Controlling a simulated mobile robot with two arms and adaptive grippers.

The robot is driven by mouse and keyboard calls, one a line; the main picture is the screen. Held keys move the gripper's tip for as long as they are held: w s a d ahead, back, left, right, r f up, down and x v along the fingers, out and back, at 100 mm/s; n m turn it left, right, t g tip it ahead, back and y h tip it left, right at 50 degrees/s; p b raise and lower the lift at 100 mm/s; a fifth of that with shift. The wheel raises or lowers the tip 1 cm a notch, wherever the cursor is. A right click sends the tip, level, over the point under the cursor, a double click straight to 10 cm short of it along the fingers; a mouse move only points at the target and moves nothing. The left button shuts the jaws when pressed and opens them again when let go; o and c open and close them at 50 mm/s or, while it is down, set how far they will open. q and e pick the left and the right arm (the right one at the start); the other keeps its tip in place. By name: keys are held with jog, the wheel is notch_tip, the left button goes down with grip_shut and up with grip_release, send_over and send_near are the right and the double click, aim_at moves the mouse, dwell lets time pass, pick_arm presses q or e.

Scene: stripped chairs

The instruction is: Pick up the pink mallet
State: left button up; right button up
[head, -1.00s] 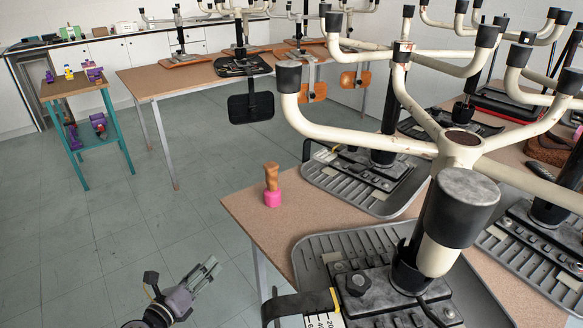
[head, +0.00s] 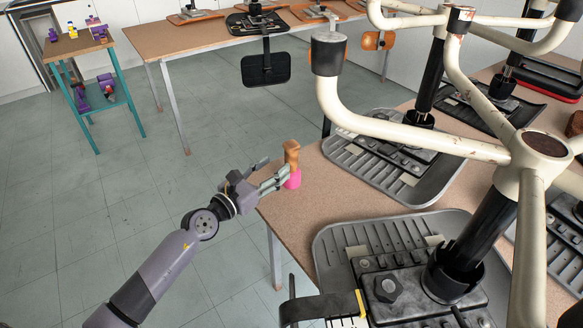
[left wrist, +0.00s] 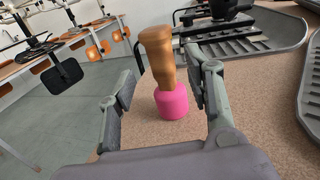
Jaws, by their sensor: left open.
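The pink mallet (head: 292,178) stands upright near the left edge of the near brown table (head: 284,220), with its pink head down and its tan wooden handle up. My left gripper (head: 275,178) is open at the table edge, with its fingers reaching toward the mallet. In the left wrist view the mallet (left wrist: 170,98) stands upright between and just beyond the open fingers (left wrist: 163,95). It does not look gripped. My right gripper is not in view.
An upturned chair (head: 385,260) with cream legs rests on the near table, right of the mallet. Another grey chair seat (head: 350,170) lies behind it. A teal-legged side table (head: 125,85) stands at the back left. The floor left of the table is clear.

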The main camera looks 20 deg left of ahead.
aim_at(288, 157)
pick_arm(q)
jog(key=x, duration=0.4)
jog(key=b+x, duration=0.1)
jog(key=x, duration=0.3)
jog(key=shift+f, duration=0.25)
jog(key=shift+c, duration=0.2)
grip_shut()
jog(key=shift+r, duration=0.1)
dwell(0.5)
